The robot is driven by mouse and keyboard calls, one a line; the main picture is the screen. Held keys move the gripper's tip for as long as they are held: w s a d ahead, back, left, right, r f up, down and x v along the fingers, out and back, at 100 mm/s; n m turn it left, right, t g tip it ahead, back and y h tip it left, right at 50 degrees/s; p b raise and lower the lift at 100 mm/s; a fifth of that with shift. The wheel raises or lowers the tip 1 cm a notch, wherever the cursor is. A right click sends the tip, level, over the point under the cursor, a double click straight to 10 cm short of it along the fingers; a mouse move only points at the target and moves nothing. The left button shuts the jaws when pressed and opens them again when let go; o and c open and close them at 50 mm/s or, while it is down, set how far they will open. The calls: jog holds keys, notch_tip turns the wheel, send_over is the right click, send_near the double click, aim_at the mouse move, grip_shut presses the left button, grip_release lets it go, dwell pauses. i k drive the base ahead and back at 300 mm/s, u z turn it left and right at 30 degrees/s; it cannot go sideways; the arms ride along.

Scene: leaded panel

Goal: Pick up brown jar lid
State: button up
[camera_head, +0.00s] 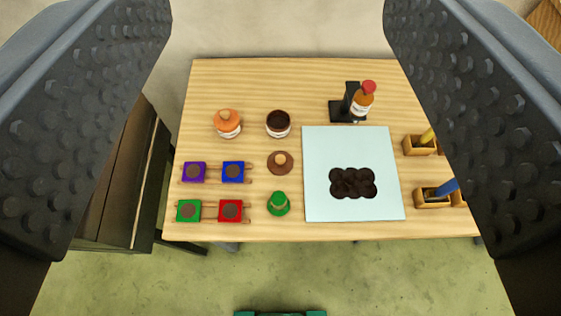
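The brown jar lid (281,163) lies on the wooden table (262,88), a round brown disc with a tan knob on top. It sits below an open jar (278,124) with dark contents and above a green lid (278,203). My gripper (280,130) is wide open and empty, its two dark studded fingers at the left and right edges of the view. The lid is seen from above between the fingers, well away from them. Nothing covers the lid.
A jar with an orange lid (228,123) stands to the upper left. Purple, blue, green and red blocks (230,211) lie on rails at left. A pale board (320,146) with dark round pieces lies at right. A red-capped bottle (362,102) stands on a black holder behind it. Wooden boxes (417,146) sit far right.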

aim_at(279, 163)
jog(key=k, duration=1.25)
jog(key=u, duration=0.7)
jog(key=i, duration=1.9)
jog(key=z, duration=0.75)
